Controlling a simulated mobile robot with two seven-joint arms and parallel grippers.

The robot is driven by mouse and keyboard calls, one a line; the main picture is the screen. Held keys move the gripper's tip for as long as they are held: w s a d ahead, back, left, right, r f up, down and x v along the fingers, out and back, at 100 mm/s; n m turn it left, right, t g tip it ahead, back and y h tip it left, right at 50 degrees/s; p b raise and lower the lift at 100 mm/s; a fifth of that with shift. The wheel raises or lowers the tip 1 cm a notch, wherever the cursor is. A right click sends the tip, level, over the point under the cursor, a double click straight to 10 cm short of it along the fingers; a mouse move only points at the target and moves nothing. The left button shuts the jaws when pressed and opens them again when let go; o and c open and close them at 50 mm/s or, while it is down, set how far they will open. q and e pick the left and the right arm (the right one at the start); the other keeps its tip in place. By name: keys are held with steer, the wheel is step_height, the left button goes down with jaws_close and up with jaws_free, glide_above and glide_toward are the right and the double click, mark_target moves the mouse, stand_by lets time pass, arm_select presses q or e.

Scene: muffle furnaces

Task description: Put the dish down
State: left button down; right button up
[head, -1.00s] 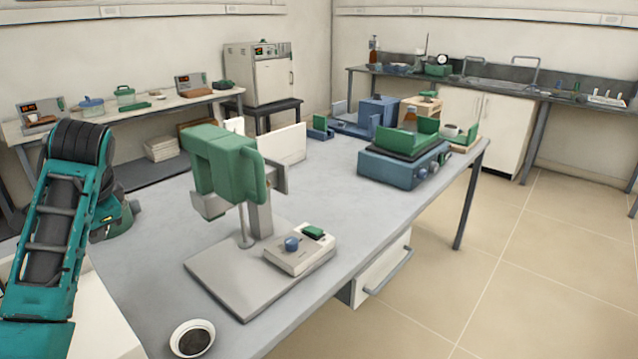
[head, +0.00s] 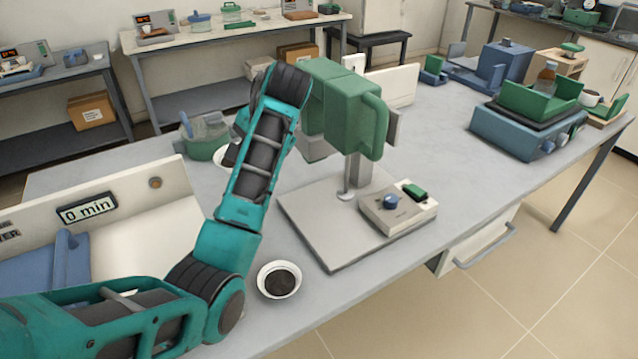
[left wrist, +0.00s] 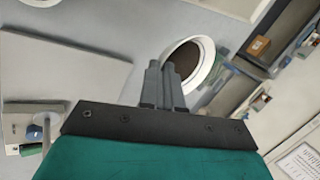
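A white dish (left wrist: 192,66) with dark brown contents is at the fingertips of my left gripper (left wrist: 168,72) in the left wrist view. The two fingers are close together on its near rim. In the head view this dish (head: 226,159) shows only in part behind my left arm, and the gripper itself is hidden there. The dish seems to be held above the table (head: 335,290); the exact gap is unclear. A second white dish (head: 279,289) with dark contents stands on the table near the front edge. My right gripper is not in view.
A green stirrer (head: 345,105) on a grey base plate stands right of my arm, with a control box (head: 398,208). A green-based glass vessel (head: 205,138) stands behind the arm. A unit reading "0 min" (head: 87,208) is at left. Free tabletop lies right of the stirrer.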

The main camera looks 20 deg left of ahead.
arm_select(q)
step_height(320, 180, down, 6)
steer(key=b, duration=0.4)
glide_above(266, 242)
step_height(266, 242, down, 9)
steer(key=shift+r+b, duration=0.15)
steer(key=shift+b, duration=0.2)
step_height(266, 242, down, 5)
steer(key=shift+f+b, duration=0.1)
steer(key=shift+b, duration=0.4)
steer(key=shift+f, duration=0.1)
steer(key=c, duration=1.7)
jaws_free()
steer(key=shift+o, duration=0.4)
